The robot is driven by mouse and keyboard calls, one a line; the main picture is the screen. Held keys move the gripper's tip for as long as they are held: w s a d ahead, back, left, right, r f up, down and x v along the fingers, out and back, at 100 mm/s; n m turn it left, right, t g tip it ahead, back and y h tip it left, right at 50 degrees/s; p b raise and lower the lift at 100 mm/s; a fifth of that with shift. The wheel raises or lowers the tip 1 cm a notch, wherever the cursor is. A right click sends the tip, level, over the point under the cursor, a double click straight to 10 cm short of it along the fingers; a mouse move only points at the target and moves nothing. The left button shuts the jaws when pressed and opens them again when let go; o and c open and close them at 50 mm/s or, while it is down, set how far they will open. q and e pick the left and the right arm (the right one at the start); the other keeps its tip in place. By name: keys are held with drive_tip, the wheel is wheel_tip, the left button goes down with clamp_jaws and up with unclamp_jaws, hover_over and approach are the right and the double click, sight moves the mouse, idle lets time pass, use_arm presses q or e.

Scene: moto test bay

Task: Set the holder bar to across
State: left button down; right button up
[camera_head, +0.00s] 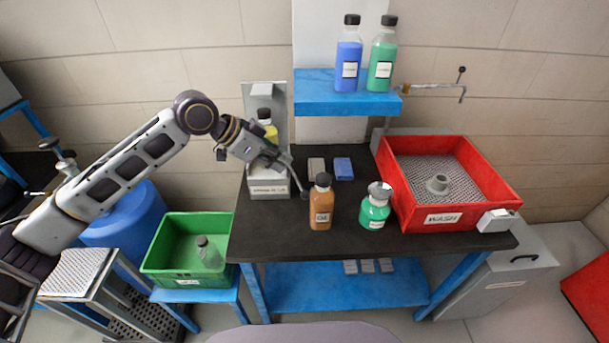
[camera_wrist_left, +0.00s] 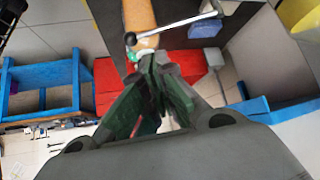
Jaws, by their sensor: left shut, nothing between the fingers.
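The holder (camera_head: 268,188) is a grey stand with a tall back plate at the back left of the dark bench, and a yellow bottle (camera_head: 271,131) stands in it. Its bar (camera_head: 297,178) is a thin metal rod with a dark knob. It points out from the holder's right side toward the bench front, not across the holder's front. The bar also shows in the left wrist view (camera_wrist_left: 178,25), just beyond the fingers. My left gripper (camera_head: 278,162) is shut and empty by the bar; I cannot tell whether it touches. It partly hides the bottle and the bar's inner end.
An orange bottle (camera_head: 321,204) stands close to the bar's knob, with a green bottle (camera_head: 374,208) to its right. Grey and blue blocks (camera_head: 343,168) lie behind. A red wash tray (camera_head: 400,190) fills the bench's right side. A green crate (camera_head: 160,245) stands left.

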idle(0.3)
use_arm(q)
drive_tip(key=x, duration=1)
drive_tip(key=shift+p, duration=0.4)
use_arm(e)
drive_tip(key=shift+s+a+r, duration=0.2)
drive_tip(key=shift+a+r, duration=0.2)
drive_tip(key=shift+a, duration=0.4)
drive_tip(key=shift+d, duration=0.15)
